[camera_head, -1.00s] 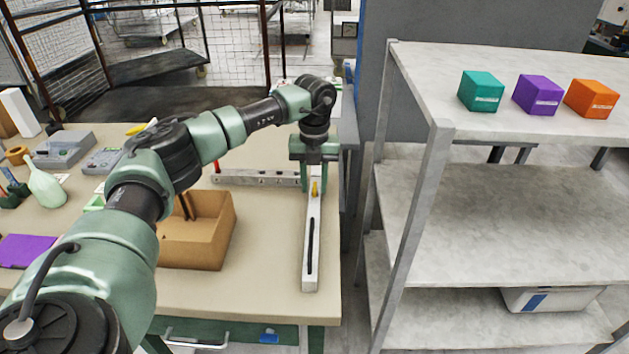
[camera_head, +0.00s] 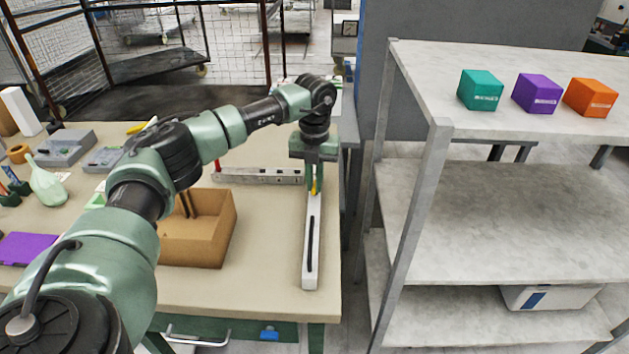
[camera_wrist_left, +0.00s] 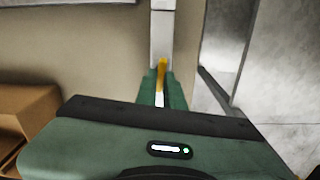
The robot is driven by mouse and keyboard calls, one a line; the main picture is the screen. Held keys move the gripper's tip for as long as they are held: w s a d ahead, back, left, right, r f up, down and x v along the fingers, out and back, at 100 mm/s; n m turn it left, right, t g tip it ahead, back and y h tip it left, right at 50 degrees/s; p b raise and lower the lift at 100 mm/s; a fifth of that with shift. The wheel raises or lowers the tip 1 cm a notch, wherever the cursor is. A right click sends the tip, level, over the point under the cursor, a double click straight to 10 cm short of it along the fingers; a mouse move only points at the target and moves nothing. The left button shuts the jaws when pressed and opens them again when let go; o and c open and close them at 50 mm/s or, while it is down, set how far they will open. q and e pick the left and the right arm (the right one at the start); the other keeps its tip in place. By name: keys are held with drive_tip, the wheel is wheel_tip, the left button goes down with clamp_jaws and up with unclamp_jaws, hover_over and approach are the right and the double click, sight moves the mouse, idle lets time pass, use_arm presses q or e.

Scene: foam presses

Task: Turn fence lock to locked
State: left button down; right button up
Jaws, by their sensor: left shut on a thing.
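The fence (camera_head: 312,245) is a long pale bar with a dark slot, lying along the right edge of the table. Its yellow lock lever (camera_head: 314,187) is at the bar's far part, partly hidden by my fingers. My left gripper (camera_head: 314,188) points down over the bar, its green fingers close together on the lever. In the left wrist view the yellow lever (camera_wrist_left: 161,75) shows between the two fingers (camera_wrist_left: 161,92), lying about in line with the bar. My right gripper is in neither view.
A grey rail with holes (camera_head: 258,175) lies across the table, left of the bar. An open cardboard box (camera_head: 215,240) stands left of the fence. A grey shelf rack (camera_head: 500,225) with teal, purple and orange boxes stands on the right, past a gap.

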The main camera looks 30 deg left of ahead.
use_arm(q)
drive_tip(key=m, duration=0.8)
drive_tip(key=shift+a, duration=0.1)
drive_tip(key=m, duration=0.4)
drive_tip(key=shift+w+a+r, duration=0.1)
drive_tip(key=shift+m, duration=2.2)
drive_tip(key=c, duration=1.5)
unclamp_jaws()
